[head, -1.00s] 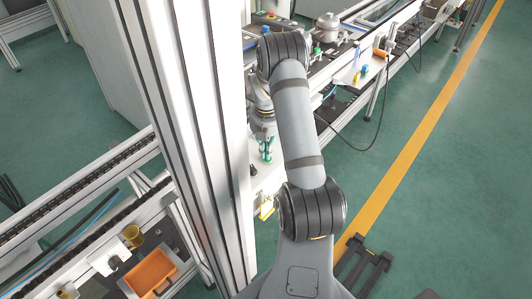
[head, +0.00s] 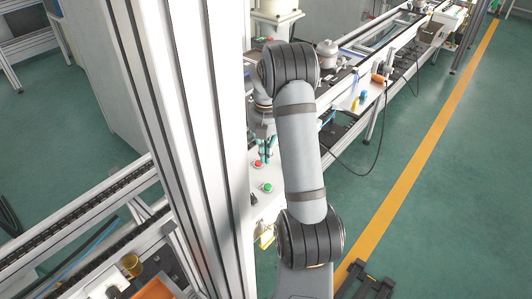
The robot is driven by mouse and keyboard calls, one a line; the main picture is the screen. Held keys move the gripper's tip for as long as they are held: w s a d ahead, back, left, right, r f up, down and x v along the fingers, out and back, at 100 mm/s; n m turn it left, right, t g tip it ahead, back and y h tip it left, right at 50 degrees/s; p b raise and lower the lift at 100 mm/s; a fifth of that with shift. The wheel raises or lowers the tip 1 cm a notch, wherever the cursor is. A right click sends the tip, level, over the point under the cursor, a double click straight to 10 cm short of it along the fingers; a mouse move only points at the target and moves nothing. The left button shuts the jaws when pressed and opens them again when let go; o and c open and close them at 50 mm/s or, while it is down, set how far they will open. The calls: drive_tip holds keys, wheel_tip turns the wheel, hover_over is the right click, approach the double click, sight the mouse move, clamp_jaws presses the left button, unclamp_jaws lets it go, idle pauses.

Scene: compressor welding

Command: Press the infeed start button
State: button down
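A green button (head: 267,188) and a red button (head: 258,163) sit on a white panel (head: 262,207) just right of the white column. Any labels are too small to read, so I cannot tell by text which is the infeed start button. My gripper (head: 267,148) points down just beyond the red button in the picture, with its teal fingertips partly visible. It appears apart from the green button. My arm and the column hide part of it, and whether its fingers are open or shut is unclear.
The white column (head: 190,120) stands close on the left. A conveyor line (head: 375,42) runs to the back right, with a metal compressor (head: 327,49) on it. An orange tray (head: 152,290) and a brass cup (head: 132,265) are at lower left. Green floor is free at right.

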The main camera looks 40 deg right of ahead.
wheel_tip(320, 180, up, 2)
drive_tip(key=shift+r, duration=0.1)
drive_tip(key=shift+s, duration=0.1)
idle(0.8)
